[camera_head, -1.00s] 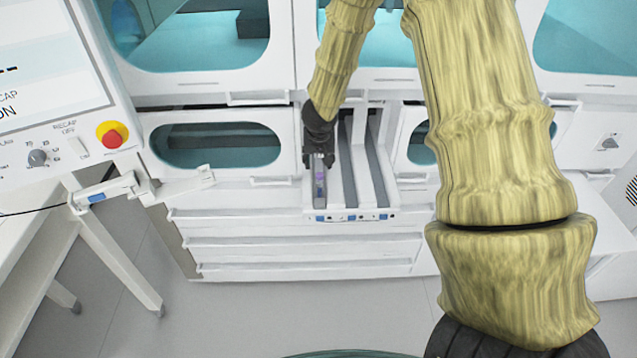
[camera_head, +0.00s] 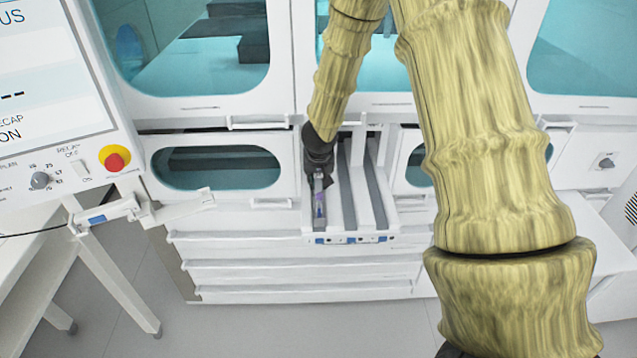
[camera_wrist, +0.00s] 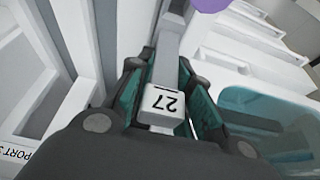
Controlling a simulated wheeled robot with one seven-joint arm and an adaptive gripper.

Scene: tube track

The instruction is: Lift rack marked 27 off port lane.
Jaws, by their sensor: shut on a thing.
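The rack marked 27 (camera_wrist: 162,101) is a narrow grey-white bar with a "27" tag on its end, seen between the dark and teal fingers of my gripper (camera_wrist: 160,92) in the wrist view. A purple round thing (camera_wrist: 211,4) shows at the rack's far part. In the head view my gripper (camera_head: 319,176) is shut on the rack (camera_head: 319,207) over the leftmost lane of the white lane tray (camera_head: 346,238). The rack lies along that lane. I cannot tell whether its underside touches the lane. A partly cut-off "PORT" label (camera_wrist: 17,154) shows in the wrist view.
Two grey lanes (camera_head: 378,200) to the right of the rack look empty. White cabinets with teal windows (camera_head: 217,168) stand behind and beside the tray. A panel with a red-yellow button (camera_head: 114,160) and a white handle arm (camera_head: 108,213) are at left. The floor in front is clear.

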